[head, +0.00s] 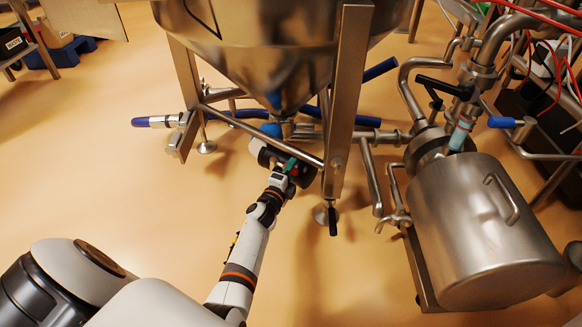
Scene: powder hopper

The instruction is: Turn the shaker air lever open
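My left arm reaches up from the lower left, and its gripper (289,169) is under the hopper cone, beside the hopper's front leg. A small green part (290,165) shows right at the fingertips. It may be the shaker air lever, but I cannot tell for sure, nor whether the fingers touch it. The fingers are small and partly hidden against dark round fittings, so their opening is unclear. The steel hopper (285,60) stands above on its frame. My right gripper is out of view.
A hopper leg (346,110) stands just right of my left gripper, with a crossbar (255,133) above it. A blue-ended fitting (155,121) sticks out left. A steel vessel (480,230) with pipes and a blue handle (505,122) stands right.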

